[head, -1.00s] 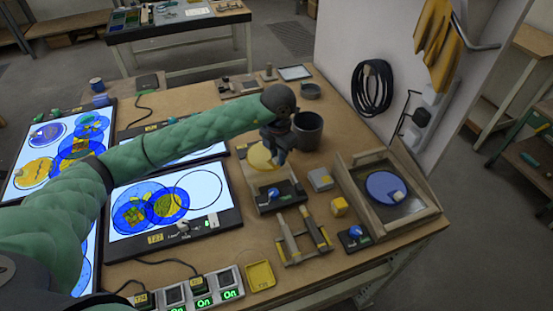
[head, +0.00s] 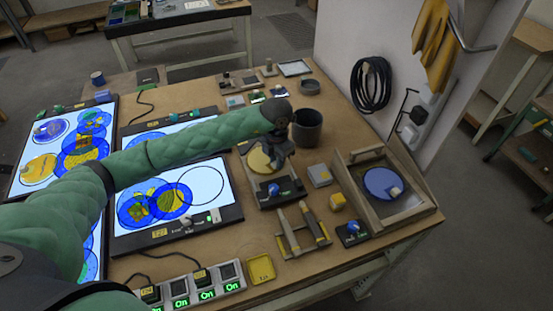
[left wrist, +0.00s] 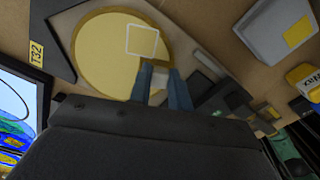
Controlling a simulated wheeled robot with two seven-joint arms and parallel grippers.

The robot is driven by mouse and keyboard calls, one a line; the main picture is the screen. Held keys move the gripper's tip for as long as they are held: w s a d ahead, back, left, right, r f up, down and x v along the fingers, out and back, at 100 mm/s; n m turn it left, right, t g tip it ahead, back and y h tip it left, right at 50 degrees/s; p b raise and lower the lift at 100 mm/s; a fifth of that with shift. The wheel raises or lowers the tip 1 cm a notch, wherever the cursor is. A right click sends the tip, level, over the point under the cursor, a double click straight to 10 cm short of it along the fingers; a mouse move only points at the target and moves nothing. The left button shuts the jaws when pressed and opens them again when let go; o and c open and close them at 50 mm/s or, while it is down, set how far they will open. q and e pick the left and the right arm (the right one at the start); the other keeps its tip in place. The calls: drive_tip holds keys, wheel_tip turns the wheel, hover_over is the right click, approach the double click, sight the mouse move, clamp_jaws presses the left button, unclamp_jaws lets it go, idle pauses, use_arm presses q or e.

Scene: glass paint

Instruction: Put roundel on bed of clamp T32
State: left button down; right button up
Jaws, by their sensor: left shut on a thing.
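A yellow roundel (head: 257,161) is at the clamp T32 (head: 262,202), a grey bed with a blue knob (head: 273,190) at its front. In the left wrist view the roundel (left wrist: 105,50) lies flat over the clamp bed (left wrist: 60,70), beside the yellow T32 label (left wrist: 37,51). A thin white square outline shows on it. My left gripper (head: 275,160) is above the roundel's right side. In the wrist view its fingers (left wrist: 162,85) are shut on the roundel's near edge, at a small pale piece. I cannot tell whether the roundel touches the bed. My right gripper is not in view.
A dark cup (head: 307,128) stands just behind the clamp. A grey block (head: 319,175), a yellow block (head: 337,200) and a tool rack (head: 303,232) stand close by. A wooden tray (head: 410,213) holding a blue disc is on the right. Light panels (head: 205,190) lie left.

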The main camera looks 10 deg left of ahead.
use_arm(q)
drive_tip(key=shift+f, duration=0.1)
drive_tip(key=c, duration=1.3)
unclamp_jaws()
